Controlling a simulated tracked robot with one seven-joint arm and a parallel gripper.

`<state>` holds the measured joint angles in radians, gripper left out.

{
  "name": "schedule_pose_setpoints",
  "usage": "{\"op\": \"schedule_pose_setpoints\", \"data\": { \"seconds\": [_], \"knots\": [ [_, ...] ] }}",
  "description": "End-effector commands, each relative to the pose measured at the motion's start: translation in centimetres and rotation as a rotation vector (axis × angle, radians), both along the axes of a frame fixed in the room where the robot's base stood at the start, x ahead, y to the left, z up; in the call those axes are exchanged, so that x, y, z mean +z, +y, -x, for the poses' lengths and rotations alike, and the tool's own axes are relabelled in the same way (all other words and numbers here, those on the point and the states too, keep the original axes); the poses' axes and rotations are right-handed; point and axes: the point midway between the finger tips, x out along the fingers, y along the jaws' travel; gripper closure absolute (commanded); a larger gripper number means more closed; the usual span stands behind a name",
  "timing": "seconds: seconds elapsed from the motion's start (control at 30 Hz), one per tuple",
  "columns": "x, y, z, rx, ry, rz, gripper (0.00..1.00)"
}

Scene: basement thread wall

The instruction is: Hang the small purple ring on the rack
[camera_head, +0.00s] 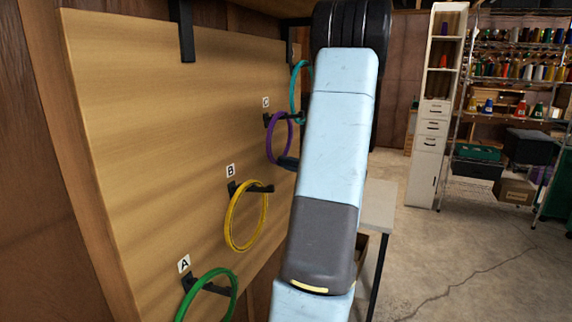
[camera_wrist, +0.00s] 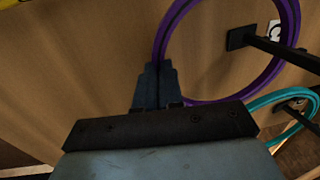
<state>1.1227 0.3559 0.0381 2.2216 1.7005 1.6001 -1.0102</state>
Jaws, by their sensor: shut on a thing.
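The purple ring (camera_head: 270,148) is upright close to the wooden board, by the black peg marked C (camera_head: 267,119). It also shows in the wrist view (camera_wrist: 158,42), where my gripper (camera_wrist: 158,88) is shut on its lower left edge. Through the ring I see the base of peg C (camera_wrist: 240,38). The peg's bar crosses the ring's right edge and seems to run through the loop. I cannot tell whether the ring rests on the peg. In the head view my arm hides most of my gripper; a dark part (camera_head: 288,163) shows at the ring's lower edge.
The board (camera_head: 150,100) carries a yellow ring (camera_head: 231,222) on peg B and a green ring (camera_head: 208,277) on peg A. A teal ring (camera_head: 294,85) hangs beyond C, close to the purple one. A bracket (camera_head: 186,40) is above. Shelves (camera_head: 510,90) stand far right.

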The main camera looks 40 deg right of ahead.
Motion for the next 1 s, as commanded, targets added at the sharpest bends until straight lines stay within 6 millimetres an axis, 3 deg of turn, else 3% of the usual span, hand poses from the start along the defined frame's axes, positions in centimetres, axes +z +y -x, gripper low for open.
{"op": "schedule_pose_setpoints", "data": {
  "seconds": [0.07,0.1,0.37,0.53,0.67,1.0],
  "knots": [
    [0.01,0.01,0.00,0.000,0.000,0.000,1.00],
    [0.01,0.02,-0.01,0.000,0.000,0.000,0.89],
    [0.01,0.03,-0.03,0.001,0.000,0.000,0.64],
    [0.01,0.05,-0.03,0.001,0.000,0.000,0.63],
    [0.01,0.06,-0.04,0.001,0.000,0.000,0.53],
    [0.01,-0.31,0.75,0.000,-0.001,0.000,0.53]
  ]
}}
